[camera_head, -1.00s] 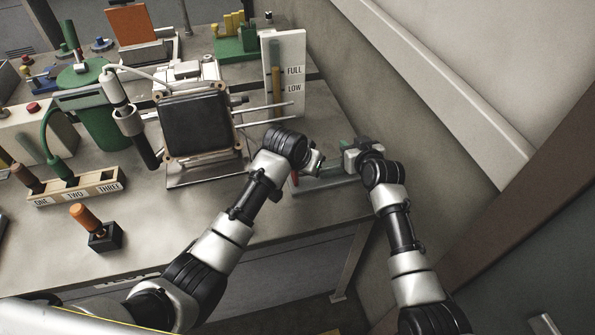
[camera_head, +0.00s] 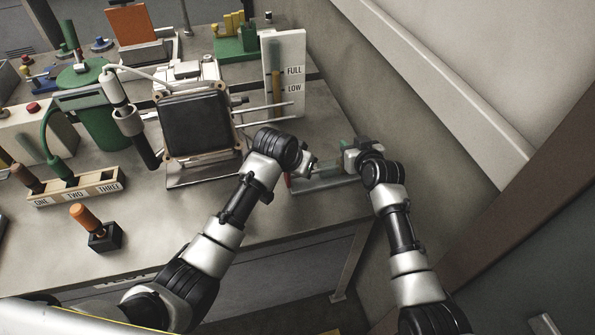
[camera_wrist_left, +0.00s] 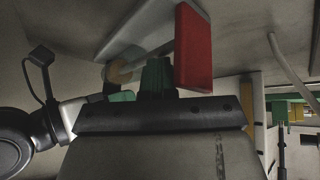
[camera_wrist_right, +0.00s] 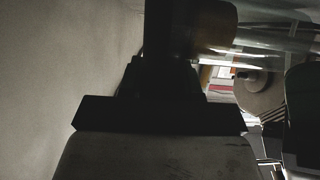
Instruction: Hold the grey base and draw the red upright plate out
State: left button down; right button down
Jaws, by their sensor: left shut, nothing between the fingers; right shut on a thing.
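The grey base (camera_head: 330,184) lies at the table's right edge in the head view, partly hidden by my arms. The red upright plate (camera_wrist_left: 194,48) stands clear in the left wrist view; only a thin red sliver (camera_head: 288,180) shows in the head view. My left gripper (camera_head: 312,167) is shut and empty, close beside the red plate; I cannot tell whether they touch. My right gripper (camera_head: 347,152) is shut at the far right end of the base, apparently on it. The hold itself is hidden, and the right wrist view is dark there.
A white FULL/LOW gauge board (camera_head: 285,75) and a black-faced box (camera_head: 195,123) on a stand are behind and left of the base. Thin rods stick out towards the board. The wall (camera_head: 430,130) is close on the right. The table front left of my arm holds an orange-handled peg (camera_head: 84,217).

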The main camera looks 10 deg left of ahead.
aim_at(285, 173)
pick_arm(q)
jog(key=shift+s+a, duration=0.3)
jog(key=shift+a, duration=0.45)
jog(key=shift+s+a, duration=0.3)
jog(key=shift+a, duration=0.5)
jog(key=shift+s+a, duration=0.3)
jog(key=shift+a, duration=0.45)
pick_arm(e)
jog(key=shift+d+f, duration=0.15)
jog(key=shift+d, duration=0.15)
pick_arm(q)
jog(key=shift+d, duration=0.2)
jog(key=shift+w+d, duration=0.15)
jog(key=shift+w, duration=0.05)
pick_arm(e)
jog(key=shift+a, duration=0.3)
pick_arm(q)
jog(key=shift+r, duration=0.1)
jog(key=shift+d+r, duration=0.15)
jog(key=shift+r, duration=3.25)
